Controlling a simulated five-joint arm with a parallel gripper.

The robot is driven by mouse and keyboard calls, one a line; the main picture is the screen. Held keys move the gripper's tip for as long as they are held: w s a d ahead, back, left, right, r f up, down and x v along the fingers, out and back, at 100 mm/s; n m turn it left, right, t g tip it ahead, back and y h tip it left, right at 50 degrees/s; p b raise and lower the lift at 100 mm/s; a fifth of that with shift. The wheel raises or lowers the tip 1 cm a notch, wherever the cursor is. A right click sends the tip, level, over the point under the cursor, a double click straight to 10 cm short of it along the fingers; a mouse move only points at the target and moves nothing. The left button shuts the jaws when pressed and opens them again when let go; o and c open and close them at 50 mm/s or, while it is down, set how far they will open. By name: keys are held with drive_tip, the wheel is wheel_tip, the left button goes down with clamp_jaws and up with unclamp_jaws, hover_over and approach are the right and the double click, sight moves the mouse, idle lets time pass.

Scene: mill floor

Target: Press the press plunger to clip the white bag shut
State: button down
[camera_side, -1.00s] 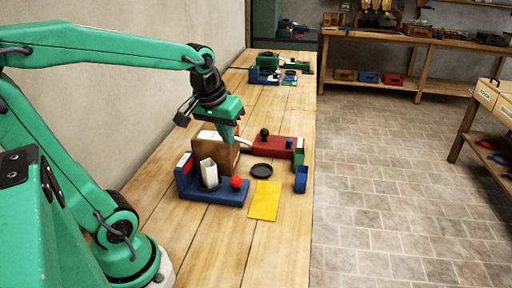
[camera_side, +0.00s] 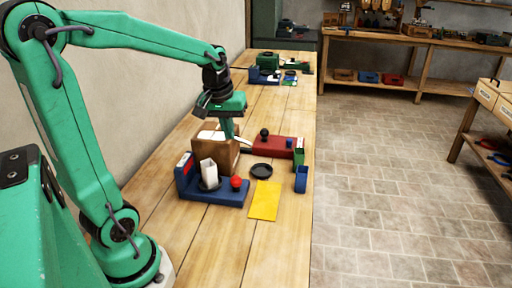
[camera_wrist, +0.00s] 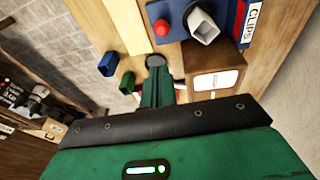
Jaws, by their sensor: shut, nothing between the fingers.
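The white bag (camera_side: 209,172) stands open-topped and upright on the blue press base (camera_side: 214,198). A round red plunger knob (camera_side: 236,183) sits at the right end of that base. In the wrist view the bag (camera_wrist: 204,28) and the red knob (camera_wrist: 161,28) show near the top, beside a "CLIPS" label (camera_wrist: 254,20). My gripper (camera_side: 229,137) is shut and empty, pointing down by the right side of the brown box, behind and above the press. Its green fingers (camera_wrist: 158,86) in the wrist view are apart from the bag and knob.
The brown box (camera_side: 213,158) stands just behind the press. A red block (camera_side: 275,146) with a black knob is behind on the right. A black dish (camera_side: 261,171), a yellow sheet (camera_side: 265,203), a blue cup (camera_side: 301,180) and a green cup (camera_side: 298,159) lie rightward.

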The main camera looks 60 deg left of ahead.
drive_tip(key=shift+f, duration=0.1)
hover_over(235, 178)
drive_tip(key=x, duration=0.4)
drive_tip(key=s+x, duration=0.1)
drive_tip(key=x, duration=0.2)
drive_tip(key=s+x, duration=0.1)
drive_tip(key=x, duration=0.3)
drive_tip(key=shift+d+f, duration=0.15)
drive_tip(key=shift+f, duration=0.35)
drive_tip(key=shift+d+f, duration=0.15)
drive_tip(key=shift+f, duration=0.7)
